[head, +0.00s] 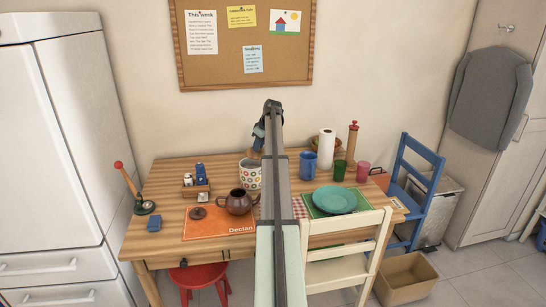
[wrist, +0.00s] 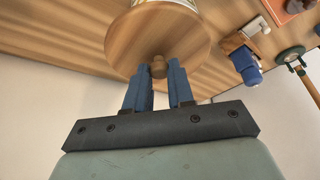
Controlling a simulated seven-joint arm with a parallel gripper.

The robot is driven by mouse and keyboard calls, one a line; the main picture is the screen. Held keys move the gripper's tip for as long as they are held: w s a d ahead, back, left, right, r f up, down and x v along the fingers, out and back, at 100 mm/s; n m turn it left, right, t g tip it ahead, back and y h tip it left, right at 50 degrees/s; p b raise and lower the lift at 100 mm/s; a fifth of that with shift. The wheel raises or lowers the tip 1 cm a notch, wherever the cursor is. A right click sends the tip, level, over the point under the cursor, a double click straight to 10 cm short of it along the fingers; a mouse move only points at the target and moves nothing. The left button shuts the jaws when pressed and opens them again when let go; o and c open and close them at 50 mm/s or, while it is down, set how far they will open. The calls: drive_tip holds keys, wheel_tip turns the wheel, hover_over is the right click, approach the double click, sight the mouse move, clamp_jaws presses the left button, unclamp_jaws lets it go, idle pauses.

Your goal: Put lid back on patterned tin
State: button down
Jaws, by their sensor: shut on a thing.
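The patterned tin (head: 250,176) is white with colored rings and stands upright on the wooden table, left of my arm in the head view. A sliver of it shows at the top of the wrist view (wrist: 178,3), beyond the lid. The round wooden lid (wrist: 150,35) has a small knob. My gripper (wrist: 158,76) is shut on that knob, with a blue finger on either side. In the head view my gripper (head: 258,142) is just above and behind the tin, partly hidden by my arm. I cannot tell whether the lid touches the tin.
A blue cup (head: 308,165) and paper towel roll (head: 326,149) stand to the right.

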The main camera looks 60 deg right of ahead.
sight(252, 151)
drive_tip(key=w, duration=0.1)
drive_tip(key=w+r, duration=0.1)
drive_tip(key=w+a+n, duration=0.1)
drive_tip(key=shift+w+r+y, duration=0.1)
drive_tip(key=shift+r+y, duration=0.2)
drive_tip(key=shift+r, duration=0.1)
drive_tip(key=shift+f, duration=3.2)
drive_tip(key=shift+f, duration=0.15)
drive_tip(key=c, duration=0.9)
unclamp_jaws()
drive_tip(key=shift+o, duration=0.5)
drive_tip(key=o, duration=0.4)
drive_tip(key=shift+r, duration=3.55)
